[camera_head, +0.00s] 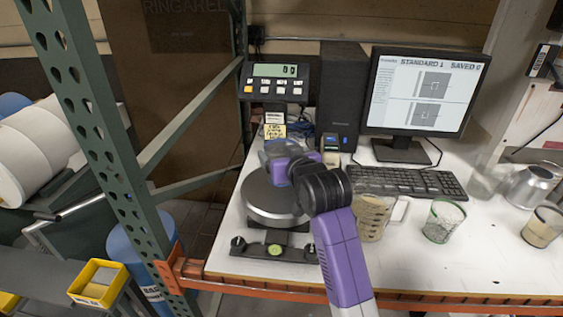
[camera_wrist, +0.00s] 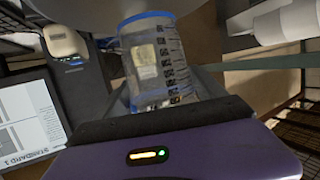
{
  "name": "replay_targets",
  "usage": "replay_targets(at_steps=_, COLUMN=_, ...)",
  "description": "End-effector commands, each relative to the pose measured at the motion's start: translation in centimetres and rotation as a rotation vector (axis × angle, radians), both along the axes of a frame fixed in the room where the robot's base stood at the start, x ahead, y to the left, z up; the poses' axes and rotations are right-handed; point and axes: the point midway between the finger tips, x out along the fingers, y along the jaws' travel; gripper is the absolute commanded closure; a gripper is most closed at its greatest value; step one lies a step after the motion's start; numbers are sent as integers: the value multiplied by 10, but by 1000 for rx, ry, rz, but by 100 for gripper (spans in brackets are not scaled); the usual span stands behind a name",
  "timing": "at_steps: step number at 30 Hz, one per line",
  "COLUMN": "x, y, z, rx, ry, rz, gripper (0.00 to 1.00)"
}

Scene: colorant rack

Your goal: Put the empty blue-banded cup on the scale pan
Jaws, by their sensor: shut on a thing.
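The blue-banded cup (camera_wrist: 149,60) is clear, with blue edges and dark printed marks. It sits between the fingers of my gripper (camera_wrist: 163,82), which is shut on it. In the head view the cup (camera_head: 273,150) shows partly behind my purple gripper (camera_head: 284,163), over the scale pan (camera_head: 266,212). The pan is a round grey disc, and my gripper and arm cover part of it. I cannot tell whether the cup's bottom touches the pan. The inside of the cup is hard to see.
The scale display (camera_head: 276,71) stands behind the pan. A patterned cup (camera_head: 373,216), a green-rimmed cup (camera_head: 443,221) and a cup with tan contents (camera_head: 542,227) stand to the right. A keyboard (camera_head: 407,182) and monitor (camera_head: 424,92) are behind. A green rack post (camera_head: 100,120) stands left.

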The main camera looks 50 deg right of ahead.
Motion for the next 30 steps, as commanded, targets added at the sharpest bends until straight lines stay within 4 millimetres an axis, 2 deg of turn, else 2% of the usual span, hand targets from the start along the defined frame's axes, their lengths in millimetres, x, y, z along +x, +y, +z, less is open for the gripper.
replay_targets(at_steps=3, x=0, y=0, z=-19, rx=0, ry=4, rz=1, gripper=58)
replay_targets(at_steps=6, x=0, y=0, z=-26, rx=0, ry=2, rz=0, gripper=58)
replay_targets(at_steps=18, x=0, y=0, z=-30, rx=0, ry=1, rz=0, gripper=58)
replay_targets(at_steps=19, x=0, y=0, z=-30, rx=0, ry=1, rz=0, gripper=18)
replay_targets(at_steps=21, x=0, y=0, z=-30, rx=0, ry=1, rz=0, gripper=5)
replay_targets(at_steps=22, x=0, y=0, z=-30, rx=0, ry=1, rz=0, gripper=0)
replay_targets(at_steps=30, x=0, y=0, z=-27, rx=-1, ry=0, rz=0, gripper=0)
